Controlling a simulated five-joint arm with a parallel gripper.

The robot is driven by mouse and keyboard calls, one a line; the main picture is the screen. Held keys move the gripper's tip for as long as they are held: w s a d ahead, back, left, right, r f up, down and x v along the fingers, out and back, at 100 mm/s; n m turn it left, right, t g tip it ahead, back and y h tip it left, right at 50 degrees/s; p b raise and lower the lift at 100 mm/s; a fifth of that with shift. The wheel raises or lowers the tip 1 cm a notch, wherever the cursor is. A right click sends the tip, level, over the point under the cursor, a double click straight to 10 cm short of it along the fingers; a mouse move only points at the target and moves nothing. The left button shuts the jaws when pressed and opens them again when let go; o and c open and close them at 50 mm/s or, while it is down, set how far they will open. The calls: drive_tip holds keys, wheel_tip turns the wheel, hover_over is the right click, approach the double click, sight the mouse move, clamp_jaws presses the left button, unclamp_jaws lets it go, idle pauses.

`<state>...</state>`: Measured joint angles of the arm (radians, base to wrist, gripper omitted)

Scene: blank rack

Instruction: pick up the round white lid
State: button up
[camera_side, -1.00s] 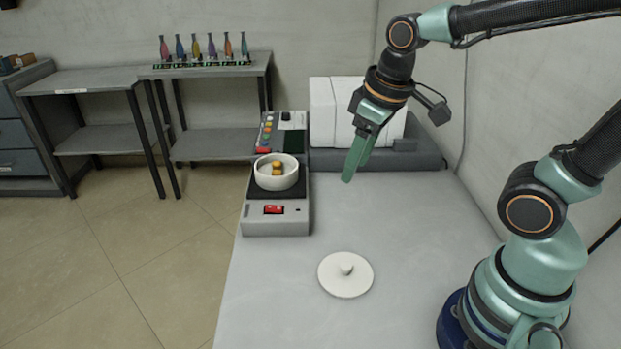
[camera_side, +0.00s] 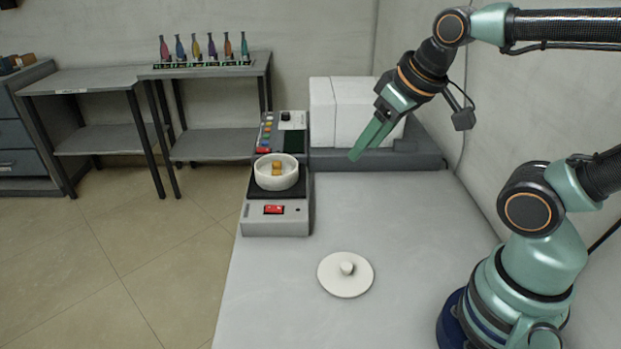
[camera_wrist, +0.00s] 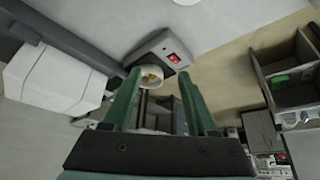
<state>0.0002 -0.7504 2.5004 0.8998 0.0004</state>
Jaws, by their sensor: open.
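The round white lid (camera_side: 345,274) lies flat on the grey table, knob up, near the front in the side view. In the wrist view only a sliver of a white round thing shows at the top edge, which may be the lid (camera_wrist: 187,2). My gripper (camera_side: 355,155) is in the air above the back of the table, up and behind the lid and well apart from it. Its green fingers slant down to the left. In the wrist view the two fingers (camera_wrist: 162,95) are spread with nothing held between them.
A white bowl (camera_side: 277,183) with yellow-orange pieces sits on a grey device with a red switch (camera_side: 273,210), left of my gripper. White boxes (camera_side: 345,112) stand at the back. Coloured bottles (camera_side: 203,50) stand on a far bench. The table around the lid is clear.

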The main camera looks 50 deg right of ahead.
drive_tip(key=shift+o, duration=0.4)
drive_tip(key=n+g, duration=0.7)
drive_tip(key=g, duration=0.1)
approach(347, 266)
drive_tip(key=x, duration=0.8)
drive_tip(key=shift+f, duration=0.35)
clamp_jaws()
